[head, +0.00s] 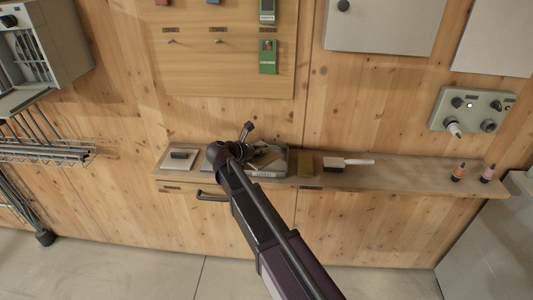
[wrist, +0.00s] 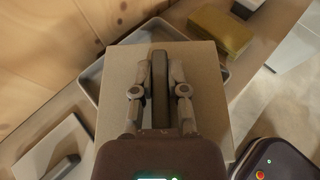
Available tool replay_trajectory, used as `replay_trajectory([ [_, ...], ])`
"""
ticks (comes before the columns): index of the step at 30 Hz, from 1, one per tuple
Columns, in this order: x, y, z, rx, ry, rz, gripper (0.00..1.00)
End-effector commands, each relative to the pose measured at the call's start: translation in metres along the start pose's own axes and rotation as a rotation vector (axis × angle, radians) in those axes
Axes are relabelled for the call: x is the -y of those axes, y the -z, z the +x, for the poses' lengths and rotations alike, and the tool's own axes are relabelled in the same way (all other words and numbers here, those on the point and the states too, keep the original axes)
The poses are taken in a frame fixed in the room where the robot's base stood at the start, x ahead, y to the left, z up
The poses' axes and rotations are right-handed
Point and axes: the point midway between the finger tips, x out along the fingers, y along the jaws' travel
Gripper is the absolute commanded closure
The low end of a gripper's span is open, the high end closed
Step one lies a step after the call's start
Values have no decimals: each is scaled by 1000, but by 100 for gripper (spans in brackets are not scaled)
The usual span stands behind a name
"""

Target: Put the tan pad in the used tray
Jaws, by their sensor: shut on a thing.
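The tan pad (wrist: 207,75) is a flat square block with a dark upright grip bar on top. My gripper (wrist: 161,75) is shut on that bar, one finger on each side. The pad covers most of a grey shallow tray (wrist: 90,82), whose rim shows behind it and to the left. I cannot tell whether the pad touches the tray floor or hangs above it. In the head view, the grey tray (head: 268,174) with a label on its front sits on the wall shelf, and my arm hides much of it and the pad.
A pale pad with a dark grip (head: 180,158) lies left on the shelf (head: 420,176). A yellow-brown block (head: 305,165) and a white-handled brush (head: 347,163) are right of the tray. A dark bar handle (head: 212,197) juts below the shelf.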

Motion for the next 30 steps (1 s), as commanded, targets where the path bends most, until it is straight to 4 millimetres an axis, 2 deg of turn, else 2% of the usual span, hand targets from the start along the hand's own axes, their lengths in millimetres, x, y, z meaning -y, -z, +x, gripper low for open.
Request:
replay_trajectory([
  [4,-2,-3,9,0,0,0,100],
  [17,-2,-4,12,0,0,0,100],
  [24,-8,-11,38,0,2,1,100],
  [30,-6,10,44,0,0,0,100],
])
